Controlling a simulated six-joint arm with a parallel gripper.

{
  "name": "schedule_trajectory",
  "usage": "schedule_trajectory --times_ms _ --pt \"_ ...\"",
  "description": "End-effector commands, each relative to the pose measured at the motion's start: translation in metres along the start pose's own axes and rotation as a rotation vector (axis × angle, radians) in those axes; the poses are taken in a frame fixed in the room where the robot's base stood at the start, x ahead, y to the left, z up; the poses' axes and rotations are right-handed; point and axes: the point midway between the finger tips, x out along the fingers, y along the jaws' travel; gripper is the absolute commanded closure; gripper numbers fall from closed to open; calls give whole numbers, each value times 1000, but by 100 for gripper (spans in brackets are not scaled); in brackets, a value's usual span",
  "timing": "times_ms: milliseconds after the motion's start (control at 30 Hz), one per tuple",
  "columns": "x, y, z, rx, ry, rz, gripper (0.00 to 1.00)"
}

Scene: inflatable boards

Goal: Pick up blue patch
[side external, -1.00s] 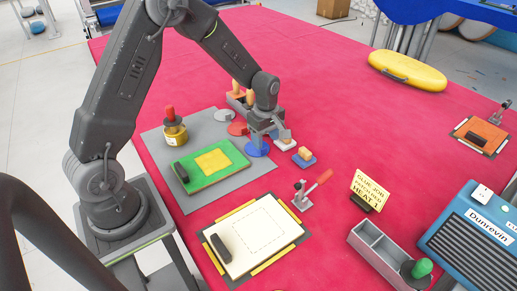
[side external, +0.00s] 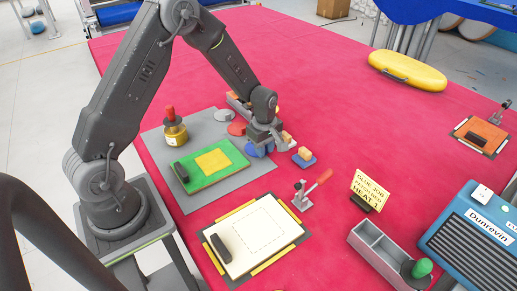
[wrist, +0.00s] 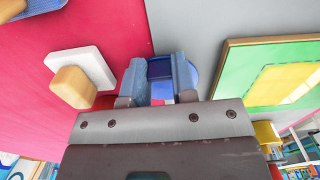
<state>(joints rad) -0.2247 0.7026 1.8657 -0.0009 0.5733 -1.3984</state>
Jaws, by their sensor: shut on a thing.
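The blue patch (side external: 253,151) is a round disc on the grey mat, partly hidden under my gripper in the side view. My gripper (side external: 260,146) points down over it, at the right of the green board. In the wrist view my gripper (wrist: 161,82) has its two blue-grey fingers on either side of a blue piece of the patch (wrist: 160,67). The jaws are shut on the patch. The fingers hide part of it, and I cannot tell whether it is clear of the mat.
The green board (side external: 205,176) with a yellow square lies close at left. A red patch (side external: 237,128) and grey disc (side external: 222,114) lie behind. A white pad with a wooden grip (wrist: 82,78) and a blue pad (side external: 304,161) are at right. A yellow pot (side external: 174,134) stands behind left.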

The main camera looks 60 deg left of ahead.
Motion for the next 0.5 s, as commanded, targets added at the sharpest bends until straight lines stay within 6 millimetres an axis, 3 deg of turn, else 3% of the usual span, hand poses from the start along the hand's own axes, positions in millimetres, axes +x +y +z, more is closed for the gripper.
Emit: schedule_trajectory --times_ms 100,500 --pt "0 0 0 0 0 0 97" --pt "-9 0 0 0 0 2 98"
